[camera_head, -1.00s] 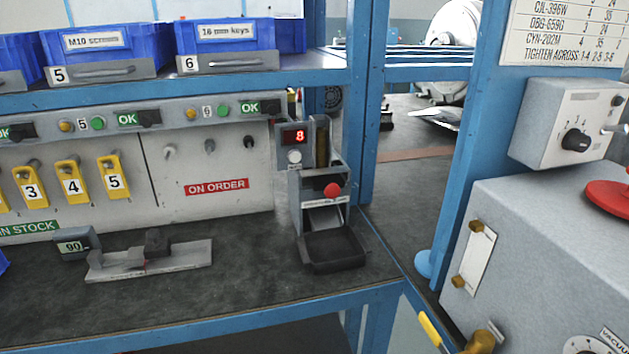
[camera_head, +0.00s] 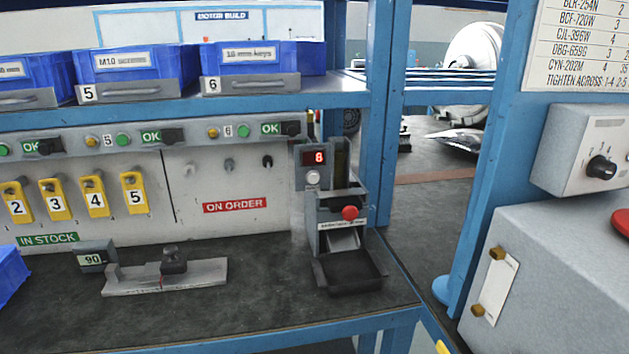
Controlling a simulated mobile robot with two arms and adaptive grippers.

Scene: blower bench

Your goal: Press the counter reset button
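Directly below the display is a round whitish button (camera_head: 313,177). Lower on the same dispenser is a red round knob (camera_head: 350,212), above a chute and a dark open tray (camera_head: 350,283). Which of the two is the reset button is not labelled legibly. Neither of my grippers is in the view.
A gauge fixture (camera_head: 166,274) and a small box with a 90 display (camera_head: 96,256) lie on the dark bench (camera_head: 255,310). Blue bins (camera_head: 252,58) sit on the shelf above. A blue post (camera_head: 388,130) and a grey machine (camera_head: 560,265) stand to the right.

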